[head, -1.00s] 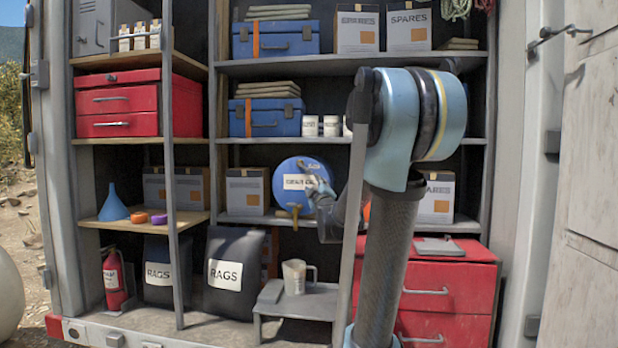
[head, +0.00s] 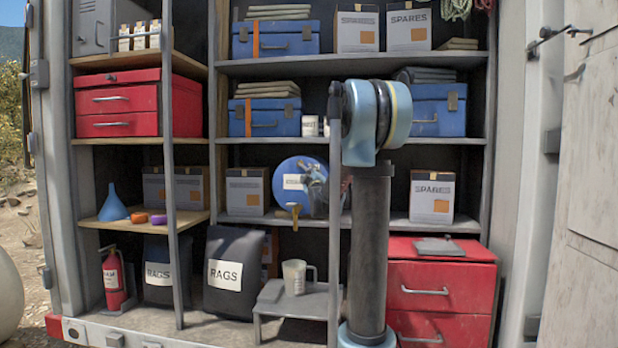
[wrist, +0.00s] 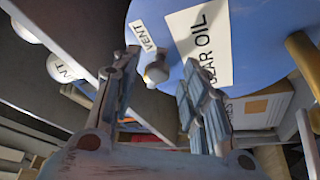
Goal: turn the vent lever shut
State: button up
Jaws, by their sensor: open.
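The blue gear oil drum (head: 285,172) lies on the middle shelf, its round face toward me, with a brass tap (head: 294,209) low on it. In the wrist view the drum (wrist: 262,60) fills the upper right. A small VENT label (wrist: 141,35) is on it. A pale stub (wrist: 157,72), which looks like the vent lever, shows just below that label, between my fingertips. My gripper (wrist: 160,66) is open around it, and I cannot tell whether either finger touches it. In the head view my gripper (head: 314,178) is at the drum's right side, partly hidden by my arm.
The brass tap (wrist: 301,62) also shows right of my fingers in the wrist view. A box (head: 247,190) stands left of the drum and a SPARES box (head: 432,195) to the right. The shelf above (head: 270,140) is close over the drum. A jug (head: 296,276) stands below.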

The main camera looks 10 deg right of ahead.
aim_at(304, 168)
jog(key=shift+x, duration=1.3)
grip_shut()
jog(key=shift+d, duration=0.15)
